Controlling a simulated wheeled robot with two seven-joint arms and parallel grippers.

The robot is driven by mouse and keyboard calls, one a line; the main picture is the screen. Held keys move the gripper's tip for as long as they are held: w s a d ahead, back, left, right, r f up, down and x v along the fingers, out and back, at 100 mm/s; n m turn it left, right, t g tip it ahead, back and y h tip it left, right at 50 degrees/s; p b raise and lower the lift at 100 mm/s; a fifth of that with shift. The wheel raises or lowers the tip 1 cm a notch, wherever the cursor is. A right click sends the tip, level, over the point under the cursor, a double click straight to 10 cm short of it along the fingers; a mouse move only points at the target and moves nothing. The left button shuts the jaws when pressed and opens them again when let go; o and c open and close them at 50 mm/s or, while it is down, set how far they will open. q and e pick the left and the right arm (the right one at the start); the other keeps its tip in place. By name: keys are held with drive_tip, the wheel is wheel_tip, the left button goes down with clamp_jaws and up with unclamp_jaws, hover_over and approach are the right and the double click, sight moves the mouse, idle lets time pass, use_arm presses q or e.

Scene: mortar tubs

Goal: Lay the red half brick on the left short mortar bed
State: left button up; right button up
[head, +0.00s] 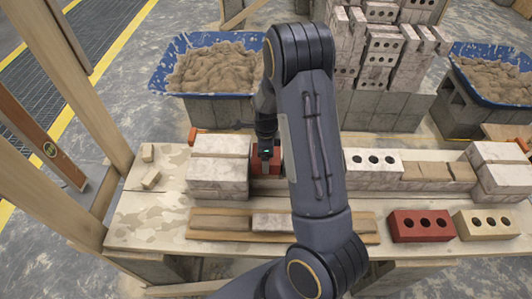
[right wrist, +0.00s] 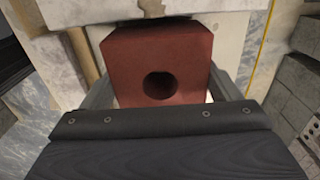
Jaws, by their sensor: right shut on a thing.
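The red half brick (head: 272,157) is between the fingers of my right gripper (head: 266,155), just right of the left stack of pale bricks (head: 218,172) in the wall row. In the right wrist view the half brick (right wrist: 158,65) shows one round hole, with a gripper finger (right wrist: 158,90) on each side. A pale block lies close beyond it. I cannot tell whether the brick touches the surface below. The left short mortar bed cannot be made out; my right arm and the brick cover that part of the row. My left gripper is not in view.
A white holed brick (head: 373,162) and tan mortar (head: 427,172) continue the row to the right. A red holed brick (head: 421,226) and a cream one (head: 486,223) lie in front. A wooden board (head: 205,224) lies at the front left. Blue mortar tubs (head: 168,78) stand behind.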

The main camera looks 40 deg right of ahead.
drive_tip(key=shift+f+b, duration=0.3)
drive_tip(key=shift+f, duration=0.15)
idle(0.7)
drive_tip(key=o, duration=1.5)
wheel_tip(320, 180, up, 8)
drive_tip(key=shift+f, duration=0.1)
